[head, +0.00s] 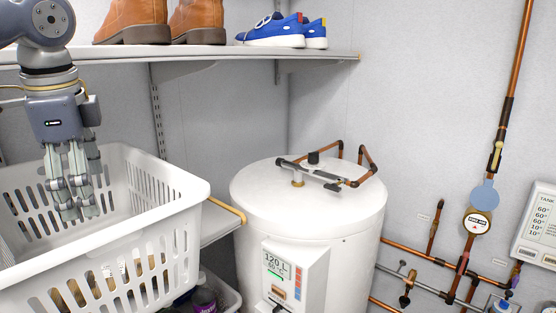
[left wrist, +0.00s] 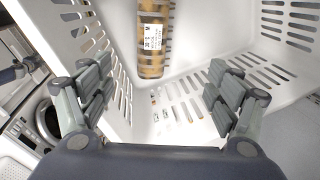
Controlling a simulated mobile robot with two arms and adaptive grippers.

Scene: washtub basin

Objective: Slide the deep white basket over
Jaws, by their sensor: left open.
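The deep white basket (head: 150,240) stands at the lower left of the head view, with slotted walls and a thick rim. My left gripper (head: 75,205) points down into its opening, in front of the far wall. In the left wrist view the basket's slotted wall (left wrist: 185,112) lies between and beyond the two spread fingers of my left gripper (left wrist: 160,100). The fingers are open with nothing between them. Whether they touch the basket wall cannot be told. A brown patterned item with a white label (left wrist: 153,38) shows inside the basket. My right gripper is not in view.
A white tank (head: 310,215) with copper pipes on top stands right of the basket. A shelf (head: 220,52) above holds brown boots (head: 135,20) and blue shoes (head: 280,32). A lower shelf (head: 220,222) and a bin with a purple item (head: 204,300) sit beside the basket.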

